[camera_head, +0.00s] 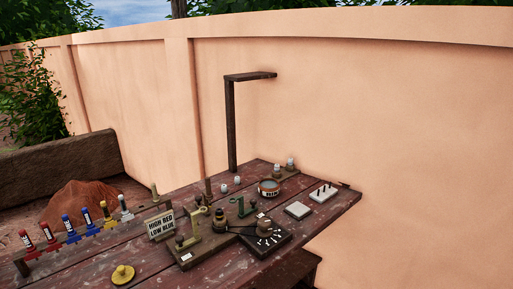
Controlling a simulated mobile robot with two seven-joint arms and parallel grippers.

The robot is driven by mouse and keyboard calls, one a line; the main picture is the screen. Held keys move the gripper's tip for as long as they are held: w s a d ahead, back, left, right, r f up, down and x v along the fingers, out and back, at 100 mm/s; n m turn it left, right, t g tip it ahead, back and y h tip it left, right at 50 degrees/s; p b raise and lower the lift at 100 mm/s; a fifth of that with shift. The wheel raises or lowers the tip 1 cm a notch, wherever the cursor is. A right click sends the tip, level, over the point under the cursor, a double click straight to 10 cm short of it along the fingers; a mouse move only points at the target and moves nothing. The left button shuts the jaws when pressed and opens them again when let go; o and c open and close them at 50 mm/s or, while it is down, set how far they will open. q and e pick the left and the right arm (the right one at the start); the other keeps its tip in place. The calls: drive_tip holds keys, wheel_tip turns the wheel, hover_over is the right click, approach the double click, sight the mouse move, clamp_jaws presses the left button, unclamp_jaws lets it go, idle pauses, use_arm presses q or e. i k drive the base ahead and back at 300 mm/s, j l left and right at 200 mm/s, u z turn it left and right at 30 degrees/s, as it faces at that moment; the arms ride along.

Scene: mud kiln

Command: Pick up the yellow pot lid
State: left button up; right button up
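The yellow pot lid (123,274) is a small round disc with a knob on top. It lies flat at the near left part of the dark red plank table (205,275), knob up, with bare planks around it. Neither of my grippers shows in the head view.
A row of coloured tools (70,229) stands along the left edge. A dark post (231,125) rises behind, before the wall (400,130).

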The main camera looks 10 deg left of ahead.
sight(123, 274)
drive_tip(key=u, duration=1.4)
